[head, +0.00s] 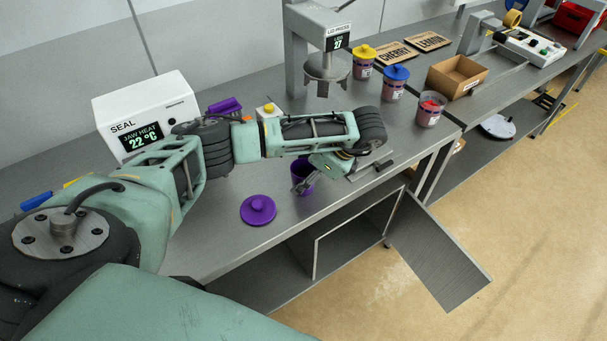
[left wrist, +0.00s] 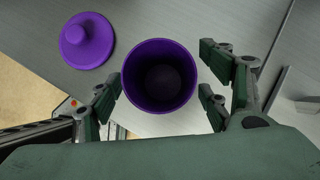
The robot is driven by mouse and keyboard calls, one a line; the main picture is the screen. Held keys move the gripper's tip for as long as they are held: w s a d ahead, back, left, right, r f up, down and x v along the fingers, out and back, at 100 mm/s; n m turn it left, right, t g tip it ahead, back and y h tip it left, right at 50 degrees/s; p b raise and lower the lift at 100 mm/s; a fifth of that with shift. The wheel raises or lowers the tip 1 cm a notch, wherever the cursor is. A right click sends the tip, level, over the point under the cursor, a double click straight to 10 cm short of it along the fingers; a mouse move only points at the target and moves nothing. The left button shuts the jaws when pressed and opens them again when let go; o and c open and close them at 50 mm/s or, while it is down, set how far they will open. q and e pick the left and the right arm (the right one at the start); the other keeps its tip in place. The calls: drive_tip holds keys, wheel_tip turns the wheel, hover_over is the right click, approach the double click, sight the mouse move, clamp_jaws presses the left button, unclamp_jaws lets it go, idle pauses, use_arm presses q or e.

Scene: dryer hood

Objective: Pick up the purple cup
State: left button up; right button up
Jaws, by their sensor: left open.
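The purple cup (head: 303,178) stands on the metal bench, partly hidden by my left gripper in the head view. In the left wrist view the cup (left wrist: 160,75) is seen from above, upright, open and dark inside. My left gripper (left wrist: 162,98) is open, with its fingers on both sides of the cup's near part. I cannot tell whether the fingers touch it. The left gripper also shows in the head view (head: 312,182), pointing down at the cup. A round purple lid (head: 258,209) with a knob lies on the bench beside the cup; it also shows in the left wrist view (left wrist: 87,41).
A white SEAL box (head: 148,112) and a lid press (head: 326,55) stand behind my left arm. Lidded cups with yellow (head: 364,60) and blue (head: 395,82) tops, a red-filled cup (head: 430,108) and a cardboard box (head: 457,75) stand to the right. A cabinet door (head: 438,250) hangs open below.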

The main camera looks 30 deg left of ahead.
use_arm(q)
drive_tip(key=shift+a+f, duration=0.4)
drive_tip(key=shift+f, duration=0.15)
drive_tip(key=shift+c, duration=0.5)
drive_tip(key=c, duration=1.2)
